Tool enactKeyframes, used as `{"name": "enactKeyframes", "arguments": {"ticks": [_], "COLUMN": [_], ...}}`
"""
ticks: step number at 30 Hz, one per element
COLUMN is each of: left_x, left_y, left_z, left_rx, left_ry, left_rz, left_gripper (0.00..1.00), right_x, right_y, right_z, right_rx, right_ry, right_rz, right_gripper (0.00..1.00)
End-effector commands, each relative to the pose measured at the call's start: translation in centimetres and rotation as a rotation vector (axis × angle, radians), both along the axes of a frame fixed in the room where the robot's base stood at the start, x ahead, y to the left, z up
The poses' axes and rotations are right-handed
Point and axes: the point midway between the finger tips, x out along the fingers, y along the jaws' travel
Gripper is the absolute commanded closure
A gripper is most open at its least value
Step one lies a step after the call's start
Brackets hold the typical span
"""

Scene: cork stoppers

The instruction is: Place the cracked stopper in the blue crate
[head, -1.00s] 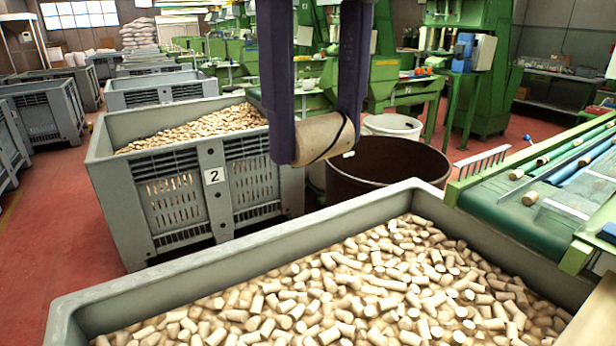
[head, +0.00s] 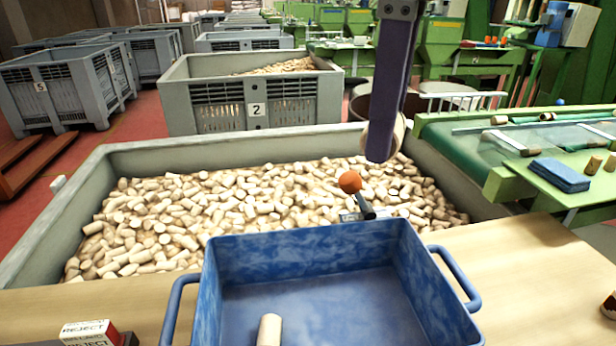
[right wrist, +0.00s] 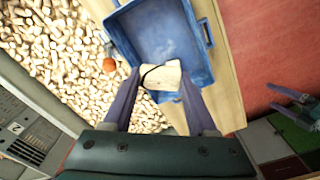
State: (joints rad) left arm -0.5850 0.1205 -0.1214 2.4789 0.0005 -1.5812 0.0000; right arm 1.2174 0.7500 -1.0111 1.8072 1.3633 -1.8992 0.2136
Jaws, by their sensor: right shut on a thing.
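My right gripper (head: 385,150) is shut on a cork stopper (head: 399,133), held in the air above the far side of the bin, behind the blue crate. In the right wrist view, this stopper (right wrist: 162,77) shows a dark curved crack line between the fingertips (right wrist: 160,82). The blue crate (head: 310,250) stands open on the wooden table; it also shows in the right wrist view (right wrist: 206,33), beyond the stopper. One pale stopper (head: 269,330) is inside the crate. My left gripper (right wrist: 290,103) appears at the right edge of the wrist view, fingers apart and empty.
A grey bin (head: 130,158) full of stoppers lies behind the crate. An orange ball-topped dark handle (head: 350,182) rises at the crate's far rim. A reject box (head: 88,333) is at front left. A green conveyor (head: 470,150) and a blue pad (head: 559,174) are at right.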

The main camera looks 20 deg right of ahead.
Motion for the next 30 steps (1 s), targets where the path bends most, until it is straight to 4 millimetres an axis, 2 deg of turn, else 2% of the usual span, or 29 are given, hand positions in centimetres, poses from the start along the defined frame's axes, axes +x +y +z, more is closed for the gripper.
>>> {"name": "enactKeyframes", "arguments": {"ticks": [1, 6, 14, 24, 27, 30], "left_x": [0.0, 0.3, 0.3, 0.3, 0.3, 0.3], "left_y": [0.0, 0.1, 0.2, 0.1, 0.1, 0.0], "left_z": [-2.6, -5.2, -6.5, -8.9, -9.4, -9.7], "left_rx": [0.002, 0.005, 0.005, 0.004, 0.003, 0.001], "left_ry": [-0.001, -0.009, -0.01, -0.011, -0.011, -0.01], "left_rz": [0.001, 0.0, 0.0, 0.001, 0.0, 0.002], "left_gripper": [0.0, 0.0, 0.0, 0.0, 0.0, 0.0], "right_x": [0.0, 0.0, -0.2, -0.3, -0.3, -0.3], "right_y": [-0.4, -2.1, -3.2, -3.2, -3.2, -3.2], "right_z": [-3.3, -7.5, -10.8, -20.5, -22.8, -24.2], "right_rx": [0.003, -0.006, -0.015, -0.015, -0.015, -0.014], "right_ry": [0.008, 0.019, 0.034, 0.034, 0.033, 0.032], "right_rz": [0.068, 0.272, 0.38, 0.382, 0.381, 0.383], "right_gripper": [0.93, 0.93, 0.93, 0.93, 0.93, 0.93]}}
